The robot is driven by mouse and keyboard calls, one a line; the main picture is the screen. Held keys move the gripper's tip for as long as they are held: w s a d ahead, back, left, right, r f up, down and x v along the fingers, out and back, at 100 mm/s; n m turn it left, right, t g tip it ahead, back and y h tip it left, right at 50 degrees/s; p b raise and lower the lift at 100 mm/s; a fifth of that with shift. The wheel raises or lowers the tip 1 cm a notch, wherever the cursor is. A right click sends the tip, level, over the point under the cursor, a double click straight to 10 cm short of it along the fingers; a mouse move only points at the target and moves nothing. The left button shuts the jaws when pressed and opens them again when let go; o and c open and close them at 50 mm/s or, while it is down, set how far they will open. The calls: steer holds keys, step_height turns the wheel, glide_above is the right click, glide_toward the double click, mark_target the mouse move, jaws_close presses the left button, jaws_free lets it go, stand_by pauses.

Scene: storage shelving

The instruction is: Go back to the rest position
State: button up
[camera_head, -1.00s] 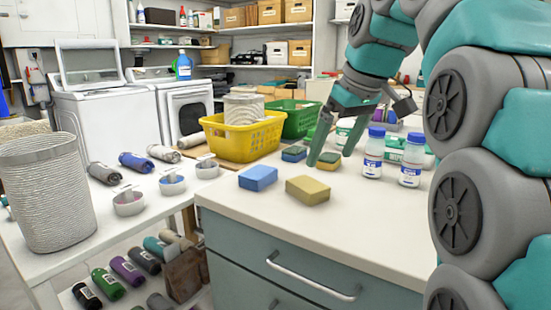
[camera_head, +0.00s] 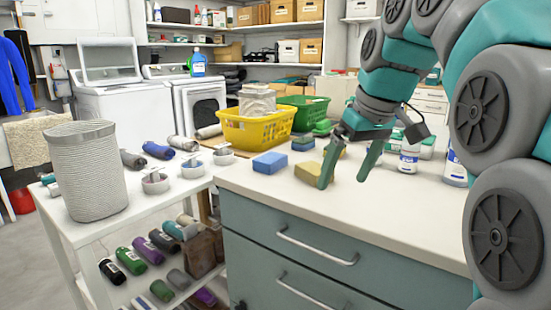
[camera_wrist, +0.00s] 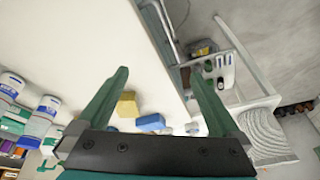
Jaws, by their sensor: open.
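My gripper (camera_head: 346,170) is open above the white countertop (camera_head: 400,200) in the head view, its green fingers pointing down. A yellow sponge (camera_head: 308,173) lies on the counter just left of the fingers, partly overlapped by one finger in the picture. It also shows in the wrist view (camera_wrist: 127,104), apart from the fingers. A blue sponge (camera_head: 270,162) lies farther left; the wrist view shows it too (camera_wrist: 150,122).
A yellow basket (camera_head: 255,128) and a green basket (camera_head: 305,112) stand at the back of the counter. White bottles with blue caps (camera_head: 409,158) stand behind the gripper. A side table holds a woven bin (camera_head: 87,170). The front of the counter is clear.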

steer(key=s+d+f+m+g+h, duration=0.2)
steer(key=s+f+m+g, duration=0.3)
steer(key=s+f, duration=2.3)
steer(key=shift+d+f, duration=0.15)
steer(key=shift+f, duration=0.8)
